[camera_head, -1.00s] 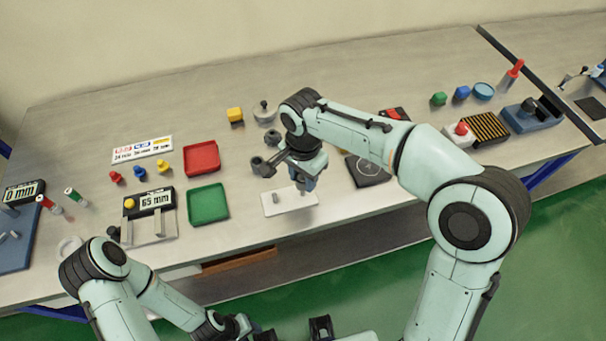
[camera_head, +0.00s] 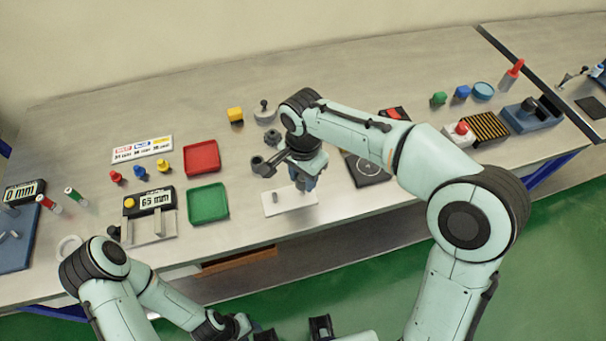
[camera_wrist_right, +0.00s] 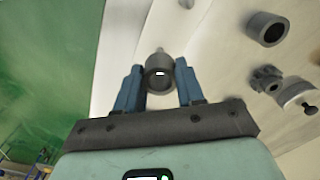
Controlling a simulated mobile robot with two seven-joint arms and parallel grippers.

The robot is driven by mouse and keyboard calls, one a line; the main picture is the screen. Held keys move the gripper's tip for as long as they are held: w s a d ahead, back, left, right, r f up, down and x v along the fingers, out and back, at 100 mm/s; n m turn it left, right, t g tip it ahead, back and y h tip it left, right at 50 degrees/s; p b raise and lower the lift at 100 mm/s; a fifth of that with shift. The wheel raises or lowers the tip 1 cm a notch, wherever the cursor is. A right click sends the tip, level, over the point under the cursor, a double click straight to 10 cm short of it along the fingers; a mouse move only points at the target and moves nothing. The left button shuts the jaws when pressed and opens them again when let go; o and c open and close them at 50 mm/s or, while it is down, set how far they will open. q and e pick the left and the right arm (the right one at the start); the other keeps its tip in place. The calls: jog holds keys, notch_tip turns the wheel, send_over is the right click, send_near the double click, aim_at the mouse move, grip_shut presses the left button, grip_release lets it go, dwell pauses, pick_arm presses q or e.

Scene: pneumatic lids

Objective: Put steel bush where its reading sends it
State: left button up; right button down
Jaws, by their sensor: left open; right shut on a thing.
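My right gripper (camera_wrist_right: 160,80) is shut on a grey steel bush (camera_wrist_right: 158,70), a short hollow cylinder, in the right wrist view. In the head view this gripper (camera_head: 303,183) hangs above the white plate (camera_head: 304,205) near the table's front edge; the bush is hard to make out there. A small grey peg (camera_head: 275,197) stands on the plate's left part. A display on the gauge (camera_head: 155,201) reads 65 mm; another display (camera_head: 24,191) at far left reads 0 mm. My left gripper (camera_head: 293,331) is open and empty at the bottom, off the table.
Red tray (camera_head: 202,157) and green tray (camera_head: 208,203) lie left of the plate. A white card (camera_head: 142,149) has red, blue and yellow headings; its ranges are too small to read. Dark grey parts (camera_head: 262,166) stand behind the plate. A black pad (camera_head: 367,170) lies right.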

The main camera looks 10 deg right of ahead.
pick_arm(q)
jog(key=shift+s+f+b, duration=0.35)
jog(key=shift+f+b, duration=0.3)
jog(key=shift+f, duration=0.1)
jog(key=shift+s+f+b, duration=0.3)
jog(key=shift+f+b, duration=0.35)
jog(key=shift+f, duration=0.1)
pick_arm(e)
jog(key=shift+f, duration=2.25)
jog(key=shift+c, duration=1)
grip_release()
pick_arm(q)
jog(key=shift+r, duration=0.1)
pick_arm(e)
jog(key=shift+r, duration=0.1)
jog(key=shift+r+p, duration=2.35)
jog(key=shift+r, duration=1.15)
pick_arm(q)
jog(key=w+r, duration=0.2)
jog(key=r, duration=0.3)
jog(key=shift+w+r, duration=0.1)
jog(key=shift+w, duration=0.3)
pick_arm(e)
jog(key=shift+f, duration=0.1)
